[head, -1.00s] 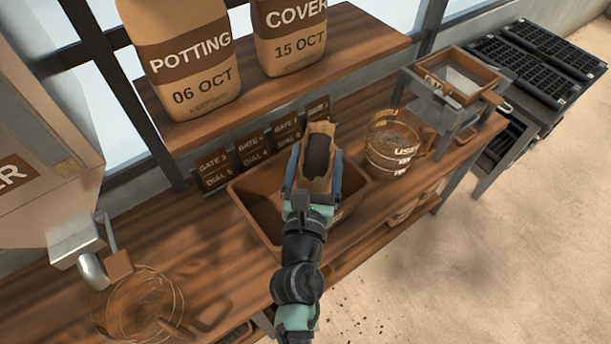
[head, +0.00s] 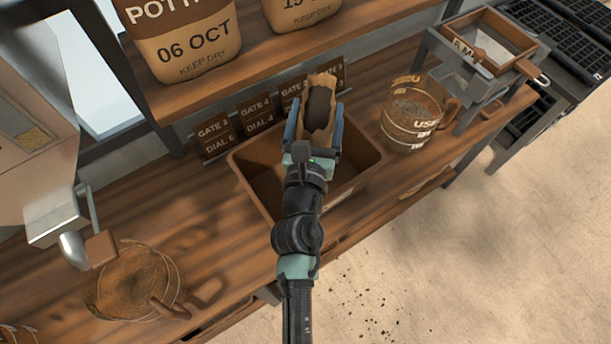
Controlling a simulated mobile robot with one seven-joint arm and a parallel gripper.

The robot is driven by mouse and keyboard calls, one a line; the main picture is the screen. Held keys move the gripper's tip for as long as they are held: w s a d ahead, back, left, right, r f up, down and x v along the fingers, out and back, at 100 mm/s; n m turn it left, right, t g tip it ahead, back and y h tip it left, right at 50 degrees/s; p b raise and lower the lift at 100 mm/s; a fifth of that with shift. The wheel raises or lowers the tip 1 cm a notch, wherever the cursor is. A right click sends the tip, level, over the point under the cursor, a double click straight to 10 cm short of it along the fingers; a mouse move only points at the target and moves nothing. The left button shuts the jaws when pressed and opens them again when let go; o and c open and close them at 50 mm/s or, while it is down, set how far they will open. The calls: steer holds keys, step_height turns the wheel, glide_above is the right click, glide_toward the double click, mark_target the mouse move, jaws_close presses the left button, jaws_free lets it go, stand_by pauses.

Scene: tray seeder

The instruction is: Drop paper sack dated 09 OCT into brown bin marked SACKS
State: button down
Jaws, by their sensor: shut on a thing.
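A brown paper sack (head: 322,84) with a dark patch on it is held in my gripper (head: 314,135), whose blue fingers are shut on its two sides. Its date is not visible from here, so I cannot tell which sack it is. The brown bin (head: 352,190) stands on the wooden bench below my gripper, open at the top. The sack and gripper hang over the bin's back part and cover some of its inside. No SACKS marking shows on the bin's visible walls.
A sack dated 06 OCT (head: 187,45) and another sack (head: 301,12) stand on the shelf (head: 255,65) above. Dial cards (head: 215,137) line the back. A clear jug (head: 411,118) is right of the bin; another (head: 135,284) is at front left, near the metal spout (head: 72,247).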

step_height(320, 180, down, 3)
steer(key=shift+r+b, duration=0.15)
steer(key=shift+b, duration=0.8)
jaws_free()
steer(key=s+a+b, duration=0.1)
steer(key=s+b, duration=0.2)
steer(key=s, duration=1)
steer(key=shift+a+r, duration=0.15)
steer(key=shift+r, duration=0.05)
steer(key=shift+w, duration=0.1)
